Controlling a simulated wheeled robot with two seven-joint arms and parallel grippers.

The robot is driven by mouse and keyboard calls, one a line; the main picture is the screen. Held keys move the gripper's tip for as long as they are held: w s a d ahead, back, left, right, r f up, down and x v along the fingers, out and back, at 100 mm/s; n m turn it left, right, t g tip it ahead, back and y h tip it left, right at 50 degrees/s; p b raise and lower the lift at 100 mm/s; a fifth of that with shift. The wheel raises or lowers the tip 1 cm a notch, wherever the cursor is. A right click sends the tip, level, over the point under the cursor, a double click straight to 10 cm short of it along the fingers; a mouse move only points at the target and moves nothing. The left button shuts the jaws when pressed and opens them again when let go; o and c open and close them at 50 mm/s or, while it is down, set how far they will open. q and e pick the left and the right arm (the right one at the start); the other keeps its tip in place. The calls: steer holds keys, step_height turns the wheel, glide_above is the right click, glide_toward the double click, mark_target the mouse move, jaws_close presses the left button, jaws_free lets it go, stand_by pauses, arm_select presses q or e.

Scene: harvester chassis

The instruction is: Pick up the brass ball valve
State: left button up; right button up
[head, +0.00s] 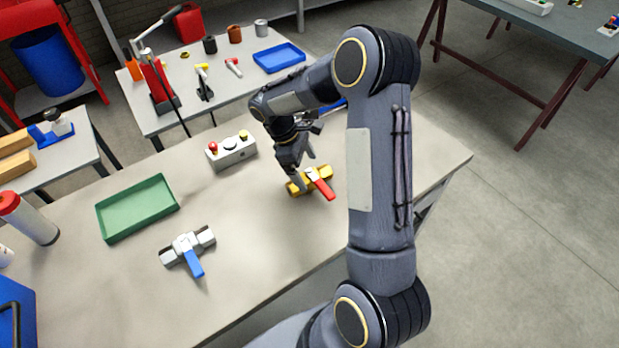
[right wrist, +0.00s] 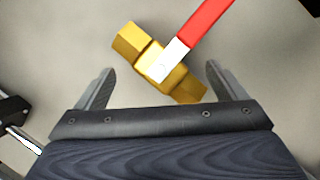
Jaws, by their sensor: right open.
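The brass ball valve (head: 297,187) lies on the near table, a gold body with a red lever handle pointing toward the lower right. My right gripper (head: 303,170) is directly above it, fingers pointing down, and partly covers it in the head view. In the right wrist view the valve (right wrist: 152,60) lies slantwise just ahead of and partly between the two fingers of my right gripper (right wrist: 160,85). The fingers are apart, and nothing is held. My left gripper is not in view.
On the same table are a steel valve with a blue handle (head: 190,244), a green tray (head: 137,209) and a grey button box (head: 231,152). Bare tabletop lies between the steel valve and the brass one.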

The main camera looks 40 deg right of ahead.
mark_target(307, 171)
steer(key=shift+x, duration=1.55)
steer(key=shift+w+f, duration=0.1)
steer(key=shift+c, duration=0.3)
steer(key=c, duration=1.4)
steer(key=shift+c, duration=0.6)
